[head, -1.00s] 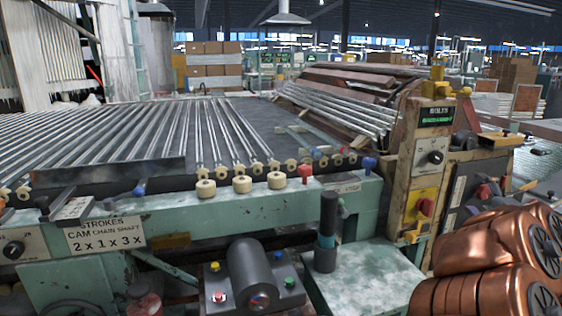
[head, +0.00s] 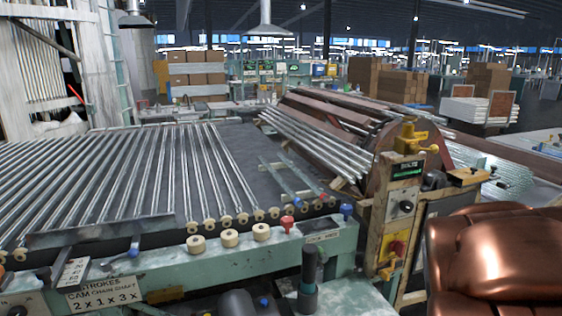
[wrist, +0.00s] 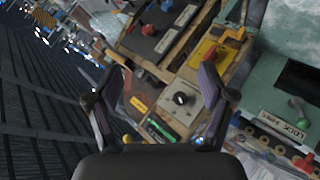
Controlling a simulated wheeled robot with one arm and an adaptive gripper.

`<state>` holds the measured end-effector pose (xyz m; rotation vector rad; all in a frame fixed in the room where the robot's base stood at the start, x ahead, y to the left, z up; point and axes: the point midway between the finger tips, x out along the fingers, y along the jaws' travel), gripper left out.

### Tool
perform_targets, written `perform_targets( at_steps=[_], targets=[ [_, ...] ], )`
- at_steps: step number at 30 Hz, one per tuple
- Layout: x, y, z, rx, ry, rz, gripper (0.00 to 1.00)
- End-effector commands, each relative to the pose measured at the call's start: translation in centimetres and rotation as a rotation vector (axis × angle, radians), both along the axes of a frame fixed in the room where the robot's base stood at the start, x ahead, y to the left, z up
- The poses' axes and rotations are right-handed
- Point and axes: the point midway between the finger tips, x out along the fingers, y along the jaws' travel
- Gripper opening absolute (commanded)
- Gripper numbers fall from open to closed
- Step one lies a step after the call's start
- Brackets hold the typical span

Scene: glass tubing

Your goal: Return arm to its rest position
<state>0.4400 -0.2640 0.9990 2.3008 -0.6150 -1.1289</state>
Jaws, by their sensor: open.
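My gripper (wrist: 160,78) shows in the wrist view with its two dark fingers spread wide apart. Nothing is held between them. Behind the fingers is a worn control box with a black knob (wrist: 181,98) and a yellow plate, seen tilted and apart from the fingers. My copper-coloured arm (head: 500,255) fills the lower right of the head view. The gripper itself is not visible in the head view.
In the head view, a green machine bench (head: 215,262) carries rows of glass tubes (head: 120,175). The control box (head: 402,205) stands left of my arm. More tubes (head: 315,142) lie stacked behind it. Cardboard boxes (head: 385,80) stand farther back.

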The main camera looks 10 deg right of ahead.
Motion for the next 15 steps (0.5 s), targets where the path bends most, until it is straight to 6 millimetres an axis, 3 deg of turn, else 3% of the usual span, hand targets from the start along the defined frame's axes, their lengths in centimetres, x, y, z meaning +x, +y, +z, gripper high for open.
perform_targets(
  at_steps=[1, 8, 15],
  targets=[
    [-0.9, 1.8, 0.5, 0.060, 0.026, -0.012, 0.81],
    [-7.1, 10.3, -1.4, 0.336, 0.214, -0.077, 0.81],
    [-15.9, 19.9, -1.7, 0.571, 0.495, -0.098, 0.81]
  ],
)
